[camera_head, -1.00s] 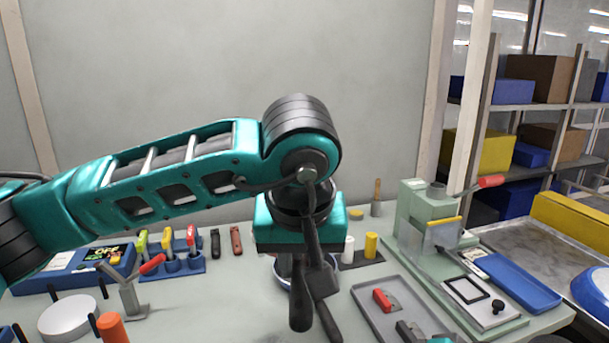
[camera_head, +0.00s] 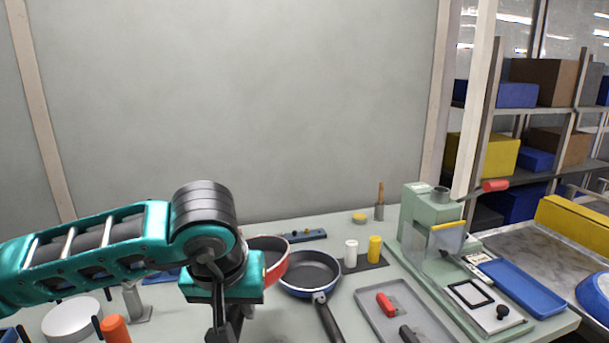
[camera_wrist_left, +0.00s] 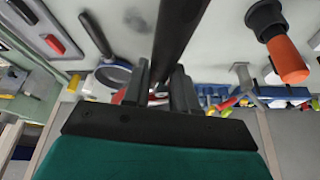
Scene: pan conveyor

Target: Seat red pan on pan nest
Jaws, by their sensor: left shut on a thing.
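The red pan (camera_head: 270,262) shows in the head view just right of my left gripper (camera_head: 224,332), which hides part of it. The gripper is shut on the pan's dark handle, seen between the fingers in the left wrist view (camera_wrist_left: 172,45). Only a sliver of red shows there; most of the pan is hidden. A white round disc (camera_head: 70,318) with dark upright pegs, apparently the pan nest, stands at the front left, left of the gripper. No pan is on it. My right gripper is not in view.
A blue pan (camera_head: 310,272) sits right of the red pan, its handle toward the front. A grey tray (camera_head: 372,325), white and yellow cylinders (camera_head: 374,249) and a green machine (camera_head: 432,222) stand further right. An orange handle (camera_head: 115,329) stands near the disc.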

